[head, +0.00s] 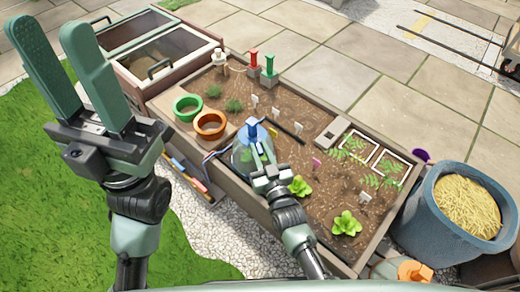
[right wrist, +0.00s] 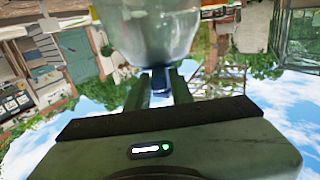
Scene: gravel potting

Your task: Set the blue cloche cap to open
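The clear cloche (head: 245,158) stands in the brown planter bed, with the blue cap (head: 251,128) on its top. My right gripper (head: 262,172) is at the near side of the cloche, below the cap in the head view. In the right wrist view, which is upside down, the cloche glass (right wrist: 160,35) hangs at the top and a dark blue part (right wrist: 160,82) shows between my two spread fingers. Whether the fingers touch it I cannot tell. My left gripper (head: 52,40) is raised at the left, empty, with its fingers apart.
Green (head: 187,106) and orange (head: 210,125) pots stand left of the cloche. Lettuces (head: 346,223), labels and ferns fill the bed to the right. A blue tub (head: 450,215) of straw stands at the right. A cold frame (head: 165,55) is at the back left.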

